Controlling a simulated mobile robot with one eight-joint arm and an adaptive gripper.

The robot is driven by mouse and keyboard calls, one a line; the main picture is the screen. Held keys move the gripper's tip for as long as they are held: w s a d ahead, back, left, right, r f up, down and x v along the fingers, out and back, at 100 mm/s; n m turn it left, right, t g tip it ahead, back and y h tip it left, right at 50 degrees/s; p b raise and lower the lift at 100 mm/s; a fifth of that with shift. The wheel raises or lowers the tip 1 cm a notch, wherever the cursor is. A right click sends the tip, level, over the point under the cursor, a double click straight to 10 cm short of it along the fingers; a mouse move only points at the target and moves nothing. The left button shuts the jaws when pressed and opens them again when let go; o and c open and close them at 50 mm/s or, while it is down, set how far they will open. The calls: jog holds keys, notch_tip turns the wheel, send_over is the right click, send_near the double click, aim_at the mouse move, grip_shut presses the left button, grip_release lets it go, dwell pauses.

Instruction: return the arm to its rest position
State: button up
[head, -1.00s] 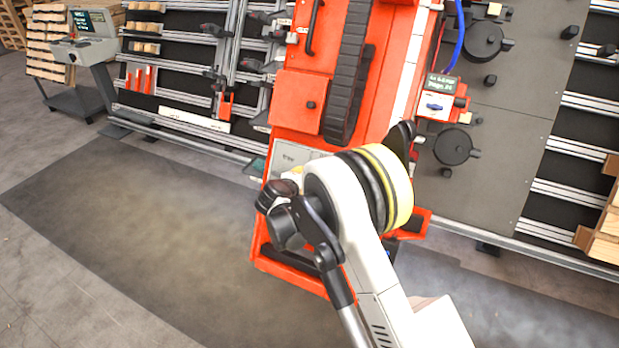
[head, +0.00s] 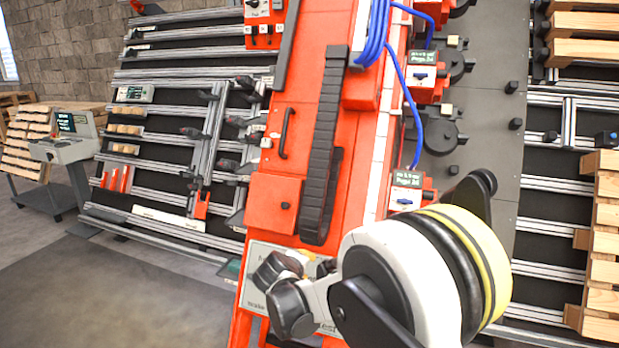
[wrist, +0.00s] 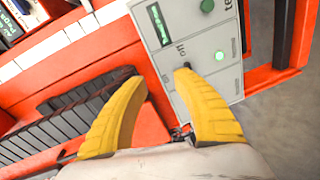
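My gripper (wrist: 157,74) shows in the wrist view as two yellow fingers spread apart, with nothing between them. Its fingertips point toward a grey control panel (wrist: 206,82) with a green display and green buttons. The right fingertip overlaps a small dark knob on the panel; I cannot tell whether they touch. In the head view my arm's white joint with its black and yellow rings fills the lower right. The arm is bent in front of the red gantry machine (head: 318,110) and covers part of its grey panel (head: 258,262). The fingers are not clear there.
A black cable chain (head: 322,165) runs down the red machine. Several small red switch boxes (head: 410,190) with blue cables stand right of it. Slatted wooden pallets (head: 603,245) are at the right edge. A grey console (head: 65,148) stands at left. Floor (head: 110,300) at lower left is clear.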

jog(key=s+d+r+m+g+y, duration=0.1)
jog(key=s+d+r+m, duration=0.2)
jog(key=s+d+r, duration=0.4)
jog(key=s+d+r+m+g, duration=0.1)
jog(key=s+d+r+m, duration=0.25)
jog(key=s+d, duration=0.5)
jog(key=s+d+m+y, duration=0.1)
jog(key=s+d+m, duration=0.1)
jog(key=s, duration=0.9)
jog(key=s+d+f+m+g+y, duration=0.1)
jog(key=s+d+m, duration=0.2)
jog(key=s, duration=0.8)
jog(key=shift+s+d+f+m, duration=0.15)
jog(key=shift+s+d+m, duration=0.05)
jog(key=shift+s+m, duration=0.15)
